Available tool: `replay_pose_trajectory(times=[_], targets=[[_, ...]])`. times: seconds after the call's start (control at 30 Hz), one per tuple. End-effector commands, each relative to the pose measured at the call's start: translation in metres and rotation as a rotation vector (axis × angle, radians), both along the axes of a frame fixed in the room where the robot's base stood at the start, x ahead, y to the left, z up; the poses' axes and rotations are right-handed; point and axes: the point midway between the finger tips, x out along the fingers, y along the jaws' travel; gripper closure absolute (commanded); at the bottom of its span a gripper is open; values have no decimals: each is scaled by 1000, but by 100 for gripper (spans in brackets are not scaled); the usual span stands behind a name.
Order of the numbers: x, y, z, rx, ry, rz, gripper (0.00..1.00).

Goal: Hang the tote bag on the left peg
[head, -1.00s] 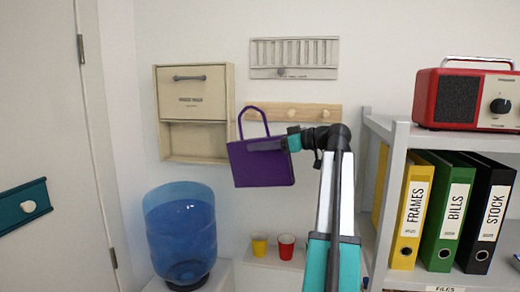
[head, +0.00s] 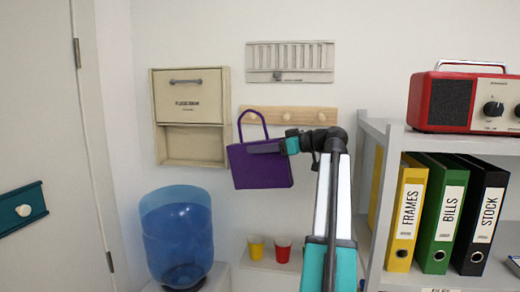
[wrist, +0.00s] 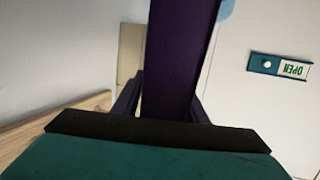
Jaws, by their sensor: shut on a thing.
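The purple tote bag (head: 262,168) hangs from my gripper in front of the wall, its looped handle standing up above its body. My gripper (head: 266,147) is shut on the bag's upper part, below the handle. The wooden peg rail (head: 304,109) is on the wall behind. Its left peg (head: 253,117) shows through the handle loop; I cannot tell how far in front of it the handle is. The middle and right pegs are bare. In the wrist view the bag (wrist: 180,55) is a dark purple strip between my gripper's fingers (wrist: 163,100).
A beige wall cabinet (head: 190,98) is left of the rail, with a blue water bottle (head: 178,235) below it. Yellow (head: 256,246) and red (head: 283,250) cups stand under the bag. A grey shelf (head: 375,128) with binders and a red radio (head: 440,100) is at right.

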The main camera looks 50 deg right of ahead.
Motion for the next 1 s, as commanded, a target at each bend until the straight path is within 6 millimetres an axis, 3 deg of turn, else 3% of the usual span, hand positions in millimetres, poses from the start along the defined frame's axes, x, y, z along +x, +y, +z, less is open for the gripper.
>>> replay_pose_trajectory(times=[1.0], targets=[[21,-35,-2,0,-1,-2,100]])
